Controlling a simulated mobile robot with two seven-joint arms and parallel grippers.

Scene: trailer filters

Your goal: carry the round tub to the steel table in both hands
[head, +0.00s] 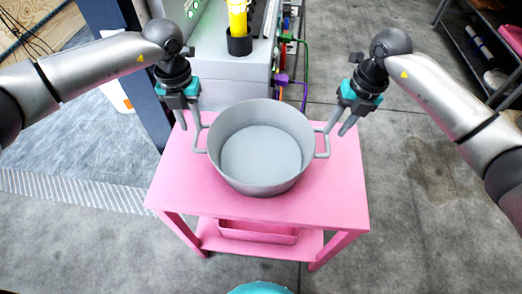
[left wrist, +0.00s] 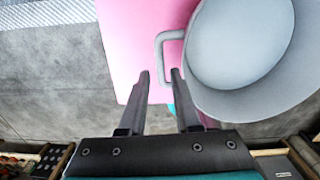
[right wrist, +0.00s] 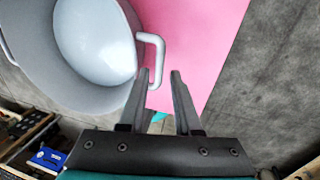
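The round tub (head: 262,190) is grey, empty and upright on a pink table, with a loop handle on each side. It also shows in the left wrist view (left wrist: 240,50) and the right wrist view (right wrist: 95,45). My left gripper (head: 190,118) is open above the tub's left handle (head: 200,137); the handle lies just beyond its fingertips in the left wrist view. My right gripper (head: 337,128) is open by the right handle (head: 323,143); the handle is near its left finger in the right wrist view. I cannot tell whether either touches. I cannot pick out the steel table for certain.
The pink table (head: 335,190) has a lower shelf with a pink tray (head: 258,232). Behind it stands a grey machine (head: 235,72) with a yellow cylinder (head: 238,18). A dark shelf rack (head: 470,45) is at the far right. The floor on the right is clear.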

